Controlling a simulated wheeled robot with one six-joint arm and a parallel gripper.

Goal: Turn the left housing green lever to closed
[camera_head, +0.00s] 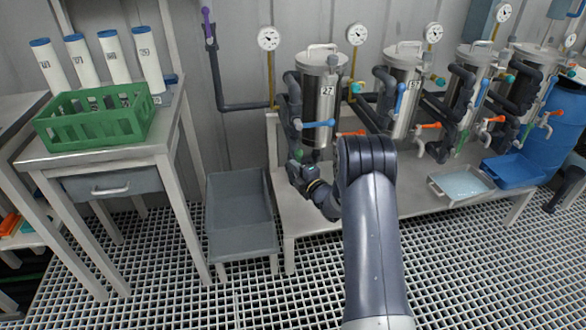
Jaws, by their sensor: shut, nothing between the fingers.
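My gripper (297,170) is low at the housing's front left, at the foot of the dark pipes. It is small in the view and appears shut and empty. A small green patch (298,154) shows just above my gripper. It may be the green lever, but my gripper and the pipes hide most of that spot, so its angle and any contact are unclear.
An orange lever (351,133) is just right, partly behind my arm. More housings stand along the bench (285,205). A grey bin (240,215) stands left of my gripper. A table with a green crate (95,128) and white cartridges is farther left. Grating floor is open in front.

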